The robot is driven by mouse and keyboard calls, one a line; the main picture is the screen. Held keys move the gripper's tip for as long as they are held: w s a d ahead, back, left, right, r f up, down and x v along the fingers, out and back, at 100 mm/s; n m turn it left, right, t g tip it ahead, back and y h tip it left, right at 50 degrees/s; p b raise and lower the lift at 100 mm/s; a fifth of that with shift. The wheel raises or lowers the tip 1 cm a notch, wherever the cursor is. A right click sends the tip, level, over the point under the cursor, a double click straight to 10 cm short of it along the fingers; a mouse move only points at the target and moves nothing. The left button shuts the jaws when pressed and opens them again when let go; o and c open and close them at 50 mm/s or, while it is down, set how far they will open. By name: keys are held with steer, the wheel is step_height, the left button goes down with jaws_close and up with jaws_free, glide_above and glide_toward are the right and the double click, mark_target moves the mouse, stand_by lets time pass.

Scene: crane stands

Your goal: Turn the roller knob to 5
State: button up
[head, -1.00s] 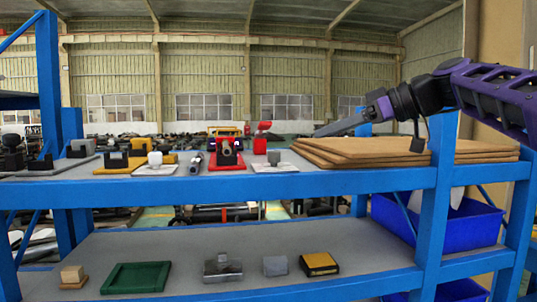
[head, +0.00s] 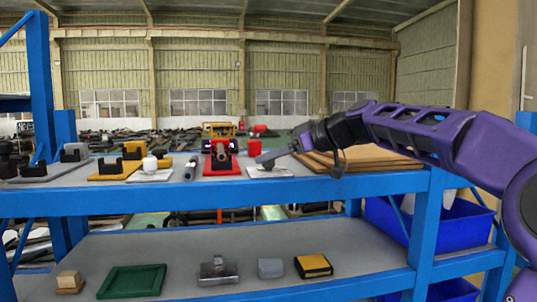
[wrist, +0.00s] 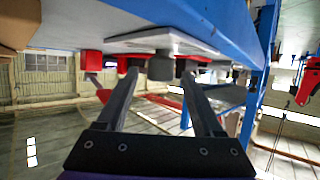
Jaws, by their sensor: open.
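A short grey round knob (wrist: 160,65) sits on a white plate (wrist: 125,44) in the wrist view, which looks upside down. The plate also shows on the upper shelf in the head view (head: 270,172), where my gripper mostly hides the knob. My gripper (wrist: 160,74) is open and empty. In the wrist view its fingertips lie to either side of the knob, and I cannot tell if they touch it. In the head view my gripper (head: 262,158) reaches in from the right, just above the plate. I cannot read any numbers on the plate.
A red stand (head: 222,165) is close left of the plate. A red object (head: 256,146) shows behind my gripper. Stacked brown boards (head: 375,160) lie close to the right, under my arm. A white knob on another white plate (head: 150,175) and yellow stands are farther left.

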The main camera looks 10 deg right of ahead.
steer(key=shift+x, duration=0.8)
jaws_close()
